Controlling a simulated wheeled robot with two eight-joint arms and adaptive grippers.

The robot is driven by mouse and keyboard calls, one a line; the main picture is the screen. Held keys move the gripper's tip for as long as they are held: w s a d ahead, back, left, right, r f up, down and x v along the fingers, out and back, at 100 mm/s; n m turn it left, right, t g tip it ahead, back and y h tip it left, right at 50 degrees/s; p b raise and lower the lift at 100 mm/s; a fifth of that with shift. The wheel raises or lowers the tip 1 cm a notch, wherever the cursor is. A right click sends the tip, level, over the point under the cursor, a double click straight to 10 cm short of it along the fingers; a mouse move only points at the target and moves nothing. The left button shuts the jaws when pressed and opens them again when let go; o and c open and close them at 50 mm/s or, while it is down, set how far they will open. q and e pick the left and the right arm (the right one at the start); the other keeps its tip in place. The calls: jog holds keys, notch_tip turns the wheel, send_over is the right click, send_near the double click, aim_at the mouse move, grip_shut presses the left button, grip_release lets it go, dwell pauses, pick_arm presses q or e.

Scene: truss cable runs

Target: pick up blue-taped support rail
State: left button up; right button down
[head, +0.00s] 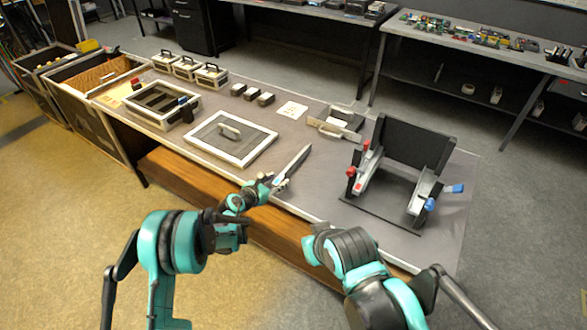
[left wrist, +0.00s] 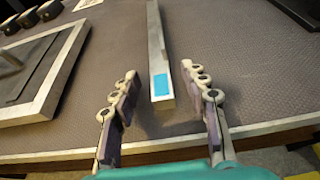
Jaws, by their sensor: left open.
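The blue-taped support rail (head: 294,162) is a long, narrow pale bar lying on the grey table, its near end toward the front edge. In the left wrist view the rail (left wrist: 157,48) runs away from me, with a blue tape patch (left wrist: 161,84) on its near end. My left gripper (head: 272,184) is at that near end; in the left wrist view the gripper (left wrist: 160,90) is open, one finger on each side of the rail, with gaps between. My right arm is at the lower middle of the head view; its gripper fingers do not show.
A framed panel with a handle (head: 236,140) lies left of the rail. A black fixture with red and blue knobs (head: 410,150) stands to the right. A white card (head: 292,110), a grey tray-like part (head: 335,122) and dark blocks (head: 252,94) lie behind. The table's front edge is close.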

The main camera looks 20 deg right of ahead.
pick_arm(q)
jog(key=shift+w+d+f, duration=0.25)
jog(key=shift+w+d, duration=0.1)
jog(key=shift+d, duration=0.2)
grip_shut()
jog(key=shift+r, duration=0.1)
